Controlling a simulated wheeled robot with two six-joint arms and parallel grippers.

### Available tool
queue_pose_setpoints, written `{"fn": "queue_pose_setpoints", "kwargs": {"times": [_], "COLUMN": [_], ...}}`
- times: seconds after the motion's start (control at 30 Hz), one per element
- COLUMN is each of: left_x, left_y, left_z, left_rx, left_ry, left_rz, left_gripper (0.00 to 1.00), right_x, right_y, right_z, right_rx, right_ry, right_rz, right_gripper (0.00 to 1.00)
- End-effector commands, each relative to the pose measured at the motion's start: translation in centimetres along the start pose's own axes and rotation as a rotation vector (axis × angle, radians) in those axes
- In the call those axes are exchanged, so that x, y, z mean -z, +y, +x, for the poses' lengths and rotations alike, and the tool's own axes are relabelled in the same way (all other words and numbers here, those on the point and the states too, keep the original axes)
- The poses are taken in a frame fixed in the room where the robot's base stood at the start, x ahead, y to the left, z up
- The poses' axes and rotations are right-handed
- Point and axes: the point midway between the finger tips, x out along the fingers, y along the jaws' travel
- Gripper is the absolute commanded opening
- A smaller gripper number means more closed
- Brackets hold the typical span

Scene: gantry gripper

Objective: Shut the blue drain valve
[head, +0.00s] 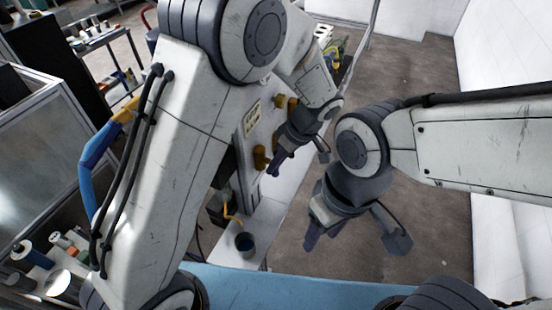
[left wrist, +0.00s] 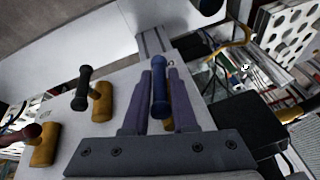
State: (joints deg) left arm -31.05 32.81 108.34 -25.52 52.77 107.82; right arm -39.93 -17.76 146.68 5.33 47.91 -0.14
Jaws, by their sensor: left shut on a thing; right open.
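In the left wrist view, the blue valve handle (left wrist: 160,92) stands between the two purple fingers of my left gripper (left wrist: 163,88), which is shut on it. In the head view, my left gripper (head: 297,160) is at the face of the grey valve panel (head: 250,146); the blue handle cannot be made out there. In the wrist view, a valve with a black handle (left wrist: 82,88) and one with a dark red handle (left wrist: 20,136) sit to the left, both on yellow bodies. My right gripper (head: 353,240) is open and empty, right of the panel.
A cart with tools (head: 105,50) is at the back left. The brown floor (head: 425,85) at the right is clear.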

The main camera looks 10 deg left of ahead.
Motion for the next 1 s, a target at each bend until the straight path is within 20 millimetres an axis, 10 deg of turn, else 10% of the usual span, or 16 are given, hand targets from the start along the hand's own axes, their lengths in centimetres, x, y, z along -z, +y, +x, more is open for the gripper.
{"fn": "queue_pose_setpoints", "kwargs": {"times": [1.0], "left_x": [0.2], "left_y": [0.2], "left_z": [-0.1], "left_rx": [0.390], "left_ry": [-0.082], "left_rz": [0.163], "left_gripper": [0.00], "right_x": [0.2], "right_y": [-0.2], "right_z": [-3.4], "right_rx": [0.000], "right_ry": [0.000], "right_rz": [-0.006], "right_gripper": [0.50]}}
